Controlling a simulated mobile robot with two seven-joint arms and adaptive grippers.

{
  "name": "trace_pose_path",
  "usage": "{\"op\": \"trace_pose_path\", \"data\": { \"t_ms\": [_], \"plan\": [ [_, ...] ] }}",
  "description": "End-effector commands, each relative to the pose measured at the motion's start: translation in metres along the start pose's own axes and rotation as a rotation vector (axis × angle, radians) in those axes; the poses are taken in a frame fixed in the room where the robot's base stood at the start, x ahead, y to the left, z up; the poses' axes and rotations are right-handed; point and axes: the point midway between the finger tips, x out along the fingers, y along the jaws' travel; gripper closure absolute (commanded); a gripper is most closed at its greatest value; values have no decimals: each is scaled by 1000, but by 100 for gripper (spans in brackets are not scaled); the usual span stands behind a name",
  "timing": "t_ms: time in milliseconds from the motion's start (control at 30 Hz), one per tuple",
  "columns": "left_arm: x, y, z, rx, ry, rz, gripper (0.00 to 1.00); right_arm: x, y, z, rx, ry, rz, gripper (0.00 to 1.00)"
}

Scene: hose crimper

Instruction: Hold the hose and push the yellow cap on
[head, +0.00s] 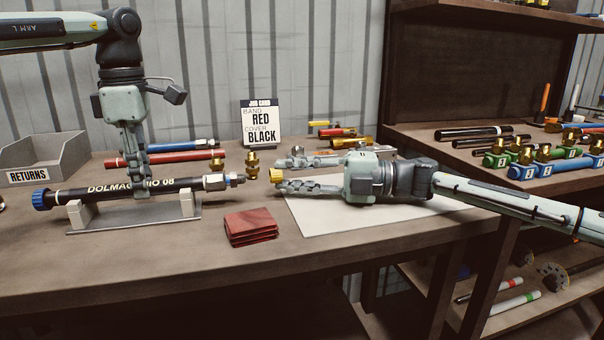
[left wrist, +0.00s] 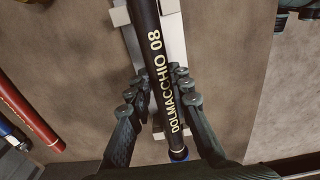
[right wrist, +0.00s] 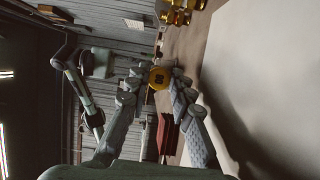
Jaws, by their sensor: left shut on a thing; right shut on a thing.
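The black hose (head: 110,189), lettered DOLMACCHIO 08, lies level across a low cradle (head: 190,217). A blue cap (head: 42,200) covers its left end. The cap also shows in the right wrist view (right wrist: 160,78).
A folded red cloth (head: 250,226) lies in front of the gap. Brass fittings (head: 252,162) stand just behind it. A white sheet (head: 330,215) lies under my right arm. The job card (head: 260,122) and grey returns bin (head: 45,158) stand behind.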

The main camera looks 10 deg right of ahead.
Motion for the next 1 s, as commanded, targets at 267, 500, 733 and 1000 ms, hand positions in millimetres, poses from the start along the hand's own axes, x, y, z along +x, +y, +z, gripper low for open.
{"op": "trace_pose_path", "data": {
  "t_ms": [267,500,733,1000],
  "plan": [
    [0,0,0,0,0,1,100,22,0,-10,0,1,0,100],
    [0,0,0,0,0,0,100,30,0,-13,1,1,0,100],
    [0,0,0,0,0,0,100,30,0,-13,1,0,0,100],
    [0,0,0,0,0,0,100,30,0,-13,1,0,0,100]
  ]
}}
